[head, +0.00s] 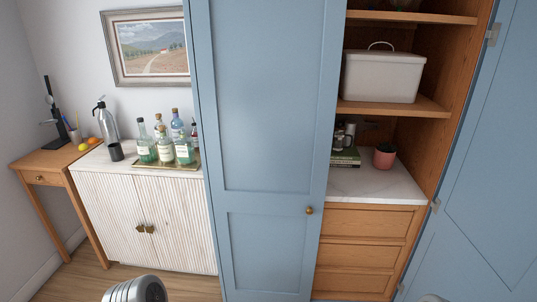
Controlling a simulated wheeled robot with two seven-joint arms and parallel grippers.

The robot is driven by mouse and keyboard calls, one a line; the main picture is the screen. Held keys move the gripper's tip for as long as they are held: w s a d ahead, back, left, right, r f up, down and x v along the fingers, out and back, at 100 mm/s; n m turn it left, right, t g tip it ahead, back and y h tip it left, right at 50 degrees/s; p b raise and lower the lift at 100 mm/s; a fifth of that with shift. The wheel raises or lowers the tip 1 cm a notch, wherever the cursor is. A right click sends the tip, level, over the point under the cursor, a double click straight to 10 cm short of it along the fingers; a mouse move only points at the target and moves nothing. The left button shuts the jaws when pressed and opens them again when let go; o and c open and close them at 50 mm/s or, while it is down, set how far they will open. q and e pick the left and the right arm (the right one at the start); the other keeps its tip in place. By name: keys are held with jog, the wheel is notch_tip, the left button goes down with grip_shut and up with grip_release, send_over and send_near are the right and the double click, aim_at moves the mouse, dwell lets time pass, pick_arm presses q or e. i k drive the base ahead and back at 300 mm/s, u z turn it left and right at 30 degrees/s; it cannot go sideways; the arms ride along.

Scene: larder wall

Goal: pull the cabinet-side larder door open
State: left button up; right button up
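The cabinet-side larder door (265,110) is a tall blue panelled door next to the white sideboard. It stands across the left part of the larder and looks shut, though I cannot tell if it is slightly ajar. Its small round brass knob (309,210) is near its right edge, at about the height of the top drawer. Nothing touches the knob. Neither of my grippers shows; only grey parts of my own body appear at the bottom edge.
The other blue larder door (475,160) stands open at the right. Bottles (165,148) stand on the white sideboard (150,215) at left.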

aim_at(267, 72)
jog(key=k, duration=0.6)
jog(key=u, duration=0.55)
jog(key=i, duration=1)
jog(key=u, duration=0.1)
